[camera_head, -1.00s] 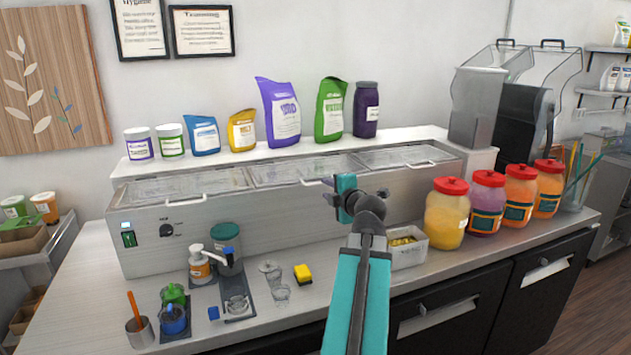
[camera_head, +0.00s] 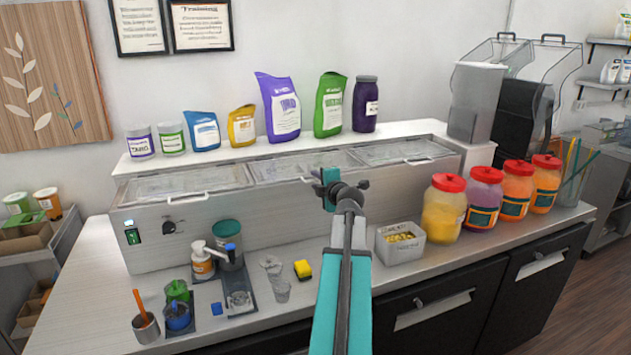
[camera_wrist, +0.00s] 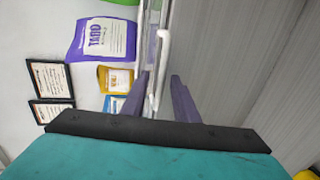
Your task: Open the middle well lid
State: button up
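The middle well lid (camera_head: 290,168) is a clear panel lying shut on the long grey well unit, between two similar lids. Its light handle is at the front edge and is mostly hidden behind my gripper (camera_head: 320,181) in the head view. In the wrist view the pale handle bar (camera_wrist: 162,55) runs lengthwise in front of and partly between my two dark fingers. My gripper (camera_wrist: 166,88) is open, with a gap between the fingers. I cannot tell whether either finger touches the handle.
The left lid (camera_head: 185,184) and right lid (camera_head: 400,151) flank the middle one. Bags and jars, including a purple bag (camera_head: 279,108), stand on the shelf behind. A grey bin (camera_head: 401,245) and red-capped jars (camera_head: 442,209) stand right of my arm.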

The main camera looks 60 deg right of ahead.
jog(key=shift+c, duration=0.2)
grip_shut()
jog(key=shift+r, duration=0.1)
dwell(1.1)
jog(key=shift+a, duration=0.15)
